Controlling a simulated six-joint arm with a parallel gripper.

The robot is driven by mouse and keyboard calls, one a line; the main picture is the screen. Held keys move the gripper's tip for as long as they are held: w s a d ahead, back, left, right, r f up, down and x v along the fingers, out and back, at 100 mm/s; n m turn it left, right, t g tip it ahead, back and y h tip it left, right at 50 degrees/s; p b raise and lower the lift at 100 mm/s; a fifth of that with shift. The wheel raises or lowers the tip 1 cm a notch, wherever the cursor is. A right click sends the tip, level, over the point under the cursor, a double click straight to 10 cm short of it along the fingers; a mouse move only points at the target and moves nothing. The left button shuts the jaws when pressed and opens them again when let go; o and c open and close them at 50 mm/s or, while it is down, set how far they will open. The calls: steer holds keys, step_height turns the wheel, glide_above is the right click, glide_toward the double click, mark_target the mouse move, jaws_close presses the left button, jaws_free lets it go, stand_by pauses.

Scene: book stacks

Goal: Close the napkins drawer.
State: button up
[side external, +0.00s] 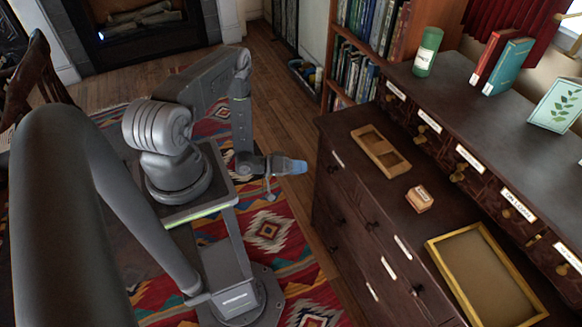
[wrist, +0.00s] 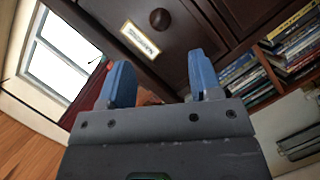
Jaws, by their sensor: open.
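A dark wooden dresser (side external: 335,130) fills the right of the side view. Its lower front has large drawers with dark knobs and white labels (side external: 403,247); I cannot read which is the napkins drawer, nor tell clearly whether one stands out. My gripper (side external: 288,166) is open and empty, with blue fingers, left of the dresser and apart from it. In the wrist view, my gripper (wrist: 163,82) faces a dark drawer front (wrist: 185,40) with a round knob (wrist: 160,18) and a brass-framed label (wrist: 140,38), its writing blurred.
On the dresser ledge are a wooden tray (side external: 360,133), a small box (side external: 419,199) and a yellow-framed tray (side external: 434,250). Small labelled drawers (side external: 470,160) stand behind. A green canister (side external: 427,52) and books (side external: 508,66) are on top. Open floor (side external: 290,110) lies between arm and dresser.

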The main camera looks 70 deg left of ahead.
steer(key=shift+v, duration=1.25)
